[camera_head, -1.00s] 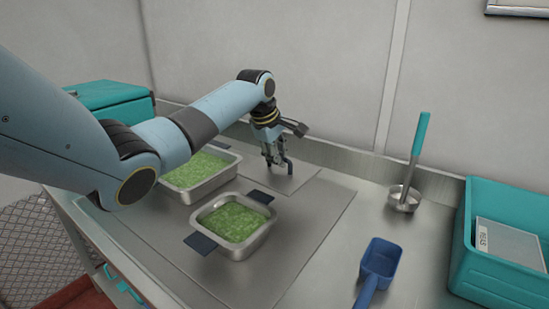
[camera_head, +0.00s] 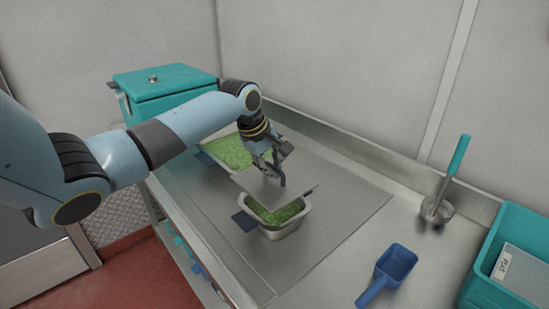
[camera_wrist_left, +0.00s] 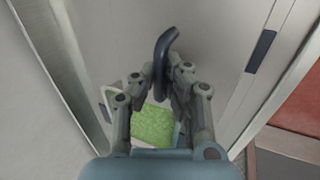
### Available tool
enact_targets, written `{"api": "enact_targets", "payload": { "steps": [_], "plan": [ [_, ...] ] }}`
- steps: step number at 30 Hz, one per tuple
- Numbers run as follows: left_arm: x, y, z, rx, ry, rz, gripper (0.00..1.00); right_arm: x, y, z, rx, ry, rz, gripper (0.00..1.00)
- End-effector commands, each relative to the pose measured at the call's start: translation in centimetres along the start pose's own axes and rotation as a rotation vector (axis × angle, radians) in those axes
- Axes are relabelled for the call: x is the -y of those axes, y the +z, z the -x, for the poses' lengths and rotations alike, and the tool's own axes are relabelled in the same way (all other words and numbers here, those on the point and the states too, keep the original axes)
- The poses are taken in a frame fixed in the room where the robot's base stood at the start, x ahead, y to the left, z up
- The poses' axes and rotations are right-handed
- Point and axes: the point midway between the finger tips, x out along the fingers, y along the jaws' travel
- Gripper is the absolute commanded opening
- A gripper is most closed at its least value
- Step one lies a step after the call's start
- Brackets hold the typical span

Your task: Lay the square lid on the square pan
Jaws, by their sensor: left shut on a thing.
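The square pan (camera_head: 283,231) stands on the grey mat, filled with green bits, with a dark blue grip (camera_head: 243,221) at its left. My left gripper (camera_head: 278,176) is shut on the dark handle of the square lid (camera_head: 300,191), a thin flat metal plate. The lid is held roughly level above the pan and hides its rear part; the gap between them is hard to judge. In the left wrist view the dark lid handle (camera_wrist_left: 163,60) stands between my fingers, over the grey plate. My right gripper is not in view.
A second green-filled pan (camera_head: 228,151) stands behind and left. A teal box (camera_head: 165,90) is at the back left. A blue scoop (camera_head: 388,272), a metal cup tool with a teal handle (camera_head: 455,160) and a teal bin (camera_head: 490,250) are at the right. The mat (camera_head: 335,225) is clear right of the pan.

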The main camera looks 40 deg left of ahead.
Motion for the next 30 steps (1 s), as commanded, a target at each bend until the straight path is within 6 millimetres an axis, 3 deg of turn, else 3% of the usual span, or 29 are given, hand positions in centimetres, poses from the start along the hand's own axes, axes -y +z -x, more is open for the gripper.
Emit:
{"api": "enact_targets", "payload": {
  "steps": [5,11,19,30],
  "plan": [
    [0.9,0.1,-2.2,0.001,-0.001,0.001,0.00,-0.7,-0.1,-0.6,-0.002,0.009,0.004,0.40],
    [1.8,0.0,-4.3,-0.001,0.000,-0.001,0.00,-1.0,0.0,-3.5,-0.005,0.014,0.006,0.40],
    [1.5,0.1,-3.8,0.001,-0.004,0.000,0.00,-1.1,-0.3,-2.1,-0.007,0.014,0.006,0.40],
    [1.6,0.1,-4.0,-0.001,-0.007,-0.001,0.00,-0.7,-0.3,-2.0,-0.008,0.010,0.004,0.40]
  ]
}}
